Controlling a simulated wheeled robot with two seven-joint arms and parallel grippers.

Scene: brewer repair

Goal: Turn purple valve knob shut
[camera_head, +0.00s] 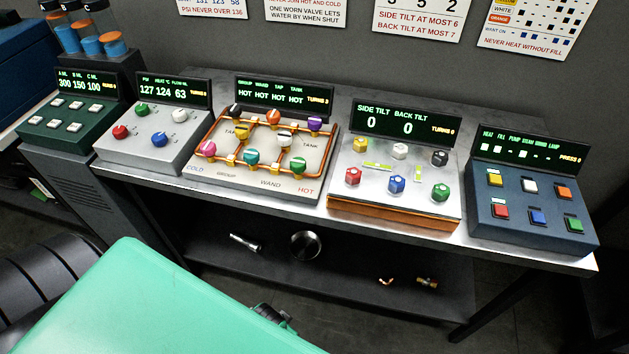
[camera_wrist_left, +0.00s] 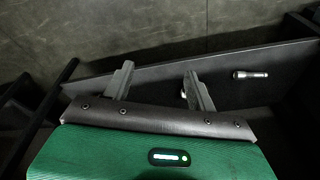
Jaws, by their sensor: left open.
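The purple valve knob (camera_head: 315,123) sits at the upper right of the valve panel (camera_head: 235,178) in the head view. The purple knob is not in that view. My right gripper is not in view.
A tilt panel (camera_head: 392,205) stands right of the valve panel, and a blue button panel (camera_head: 540,232) beyond it. A grey knob panel (camera_head: 150,155) stands to the left. The bench's lower shelf (camera_head: 340,285) holds a silver cylinder (camera_head: 245,243), a round metal cup (camera_head: 305,244) and small brass fittings (camera_head: 427,283).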

